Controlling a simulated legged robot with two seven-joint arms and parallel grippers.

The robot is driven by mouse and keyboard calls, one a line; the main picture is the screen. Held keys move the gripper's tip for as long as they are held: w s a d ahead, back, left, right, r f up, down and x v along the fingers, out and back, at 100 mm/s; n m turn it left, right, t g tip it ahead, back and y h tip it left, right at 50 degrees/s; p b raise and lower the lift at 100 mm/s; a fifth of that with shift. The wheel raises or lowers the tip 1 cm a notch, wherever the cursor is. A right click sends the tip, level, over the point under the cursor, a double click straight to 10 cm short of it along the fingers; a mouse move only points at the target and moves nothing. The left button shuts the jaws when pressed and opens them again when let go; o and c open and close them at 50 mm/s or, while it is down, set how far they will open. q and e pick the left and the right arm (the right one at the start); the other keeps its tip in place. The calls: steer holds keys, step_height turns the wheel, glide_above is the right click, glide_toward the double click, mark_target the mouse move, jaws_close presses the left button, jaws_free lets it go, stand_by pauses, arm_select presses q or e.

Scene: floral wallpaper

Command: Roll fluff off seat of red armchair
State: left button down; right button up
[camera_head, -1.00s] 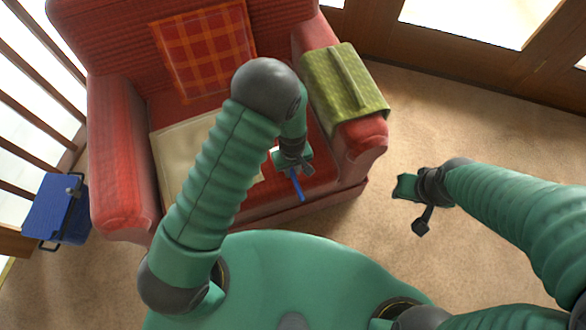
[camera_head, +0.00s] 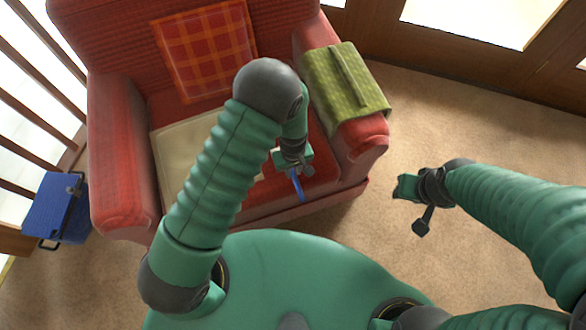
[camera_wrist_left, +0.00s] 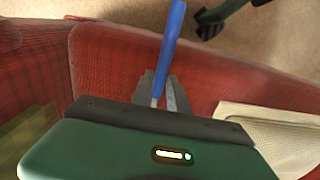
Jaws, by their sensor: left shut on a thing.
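The red armchair (camera_head: 122,150) fills the upper left of the head view. Its seat also shows in the left wrist view (camera_wrist_left: 110,55). My left gripper (camera_head: 296,168) is over the front right part of the seat, shut on a blue handle (camera_head: 298,188). In the left wrist view the handle (camera_wrist_left: 172,35) stands between the fingers (camera_wrist_left: 160,85). The roller's head cannot be made out. My left arm covers part of the seat, and I cannot make out any fluff. My right gripper (camera_head: 415,202) is empty, its fingers apart, over the carpet right of the chair.
A beige cloth or pad (camera_head: 180,150) lies on the left of the seat. A checked cushion (camera_head: 205,50) leans on the backrest, and a green cloth (camera_head: 345,85) drapes the right armrest. A blue box (camera_head: 50,205) stands left. Carpet at right is clear.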

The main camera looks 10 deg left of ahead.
arm_select(q)
steer(key=shift+f, duration=0.5)
steer(key=shift+d, duration=0.1)
steer(key=shift+w+d+r, duration=0.1)
steer(key=shift+w+d, duration=0.45)
steer(key=shift+d, duration=0.25)
steer(key=shift+w+d+r, duration=0.1)
steer(key=shift+w+d, duration=0.45)
steer(key=shift+d, duration=0.25)
steer(key=shift+w+a+f, duration=0.25)
steer(key=shift+w+a, duration=0.25)
steer(key=shift+w, duration=0.3)
steer(key=shift+s+a+r, duration=0.15)
steer(key=shift+a, duration=0.2)
steer(key=shift+s+a+p, duration=0.35)
steer(key=shift+s+a, duration=0.1)
steer(key=shift+a, duration=0.3)
steer(key=shift+s+a+p, duration=0.35)
steer(key=shift+s+a, duration=0.1)
steer(key=shift+a, duration=0.25)
steer(key=shift+w+a+b, duration=0.3)
steer(key=shift+w+a, duration=0.2)
steer(key=shift+w, duration=0.4)
steer(key=shift+w+d, duration=0.55)
steer(key=shift+d, duration=0.3)
steer(key=shift+w+d, duration=0.5)
steer(key=shift+d, duration=0.35)
